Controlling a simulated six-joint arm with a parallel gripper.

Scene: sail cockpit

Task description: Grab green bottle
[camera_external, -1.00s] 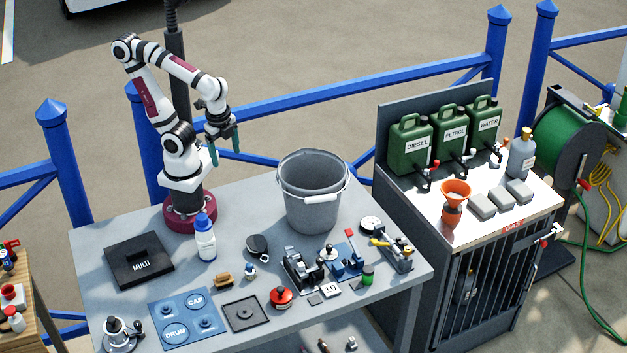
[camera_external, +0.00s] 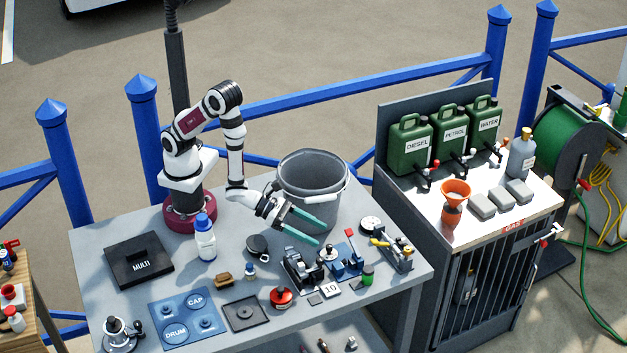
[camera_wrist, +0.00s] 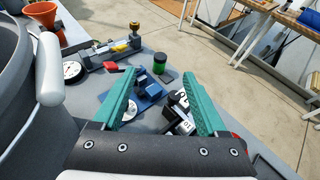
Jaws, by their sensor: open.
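A small green bottle (camera_external: 367,275) with a dark lid stands upright near the front right edge of the grey table. It also shows in the wrist view (camera_wrist: 160,63), upright, ahead of and between the fingertips. My gripper (camera_external: 321,234) has teal fingers spread apart, with nothing held between them. It is above the table in front of the bucket, behind and to the left of the bottle. In the wrist view my gripper (camera_wrist: 158,76) points toward the bottle, with a gap between them.
A grey bucket (camera_external: 305,205) stands close beside my gripper. A blue device (camera_external: 343,268), a black-and-silver device (camera_external: 302,271) and a gauge fixture (camera_external: 393,252) crowd around the bottle.

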